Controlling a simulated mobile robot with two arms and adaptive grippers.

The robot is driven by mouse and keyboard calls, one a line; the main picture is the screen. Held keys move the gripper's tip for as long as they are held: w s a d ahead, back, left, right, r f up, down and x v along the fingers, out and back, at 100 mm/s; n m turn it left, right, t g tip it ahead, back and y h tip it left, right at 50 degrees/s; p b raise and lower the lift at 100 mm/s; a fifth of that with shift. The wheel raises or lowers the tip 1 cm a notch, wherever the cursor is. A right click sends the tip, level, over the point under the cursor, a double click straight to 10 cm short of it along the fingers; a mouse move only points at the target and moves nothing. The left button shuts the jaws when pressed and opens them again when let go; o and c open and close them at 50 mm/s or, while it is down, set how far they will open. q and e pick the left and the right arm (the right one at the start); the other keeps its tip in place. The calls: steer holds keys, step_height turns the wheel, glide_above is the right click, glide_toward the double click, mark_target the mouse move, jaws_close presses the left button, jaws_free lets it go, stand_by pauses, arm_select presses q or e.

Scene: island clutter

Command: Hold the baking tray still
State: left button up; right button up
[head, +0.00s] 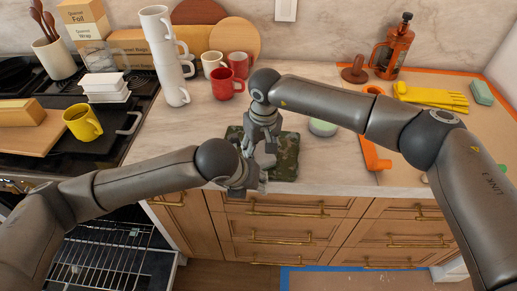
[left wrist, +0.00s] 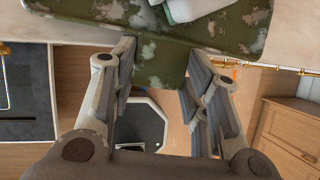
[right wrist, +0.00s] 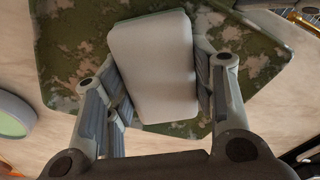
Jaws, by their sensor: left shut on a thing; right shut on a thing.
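The baking tray (head: 288,158) is a flat, dark green piece with pale mottled patches, lying on the counter near its front edge. My left gripper (head: 252,186) is at the tray's front side, shut on a narrow part of it; that part shows between the fingers in the left wrist view (left wrist: 160,72). My right gripper (head: 268,150) is over the tray, shut on a pale grey sponge-like block (right wrist: 152,65) with a green edge. In the right wrist view the block lies over the mottled tray (right wrist: 75,55); I cannot tell whether they touch.
A round pale green dish (head: 322,127) is right of the tray. Red mugs (head: 225,85) and stacked white mugs (head: 170,60) stand behind. A yellow mug (head: 82,122) is on the stove at left. The oven below it is open, its rack (head: 115,240) showing. Yellow gloves (head: 435,97) lie at right.

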steer(key=shift+f, duration=0.15)
steer(key=shift+a, duration=0.1)
steer(key=shift+a, duration=0.25)
steer(key=shift+w+a, duration=0.15)
steer(key=shift+a, duration=1.35)
steer(key=shift+r, duration=0.2)
step_height(320, 180, up, 7)
arm_select(q)
steer(key=o, duration=1.1)
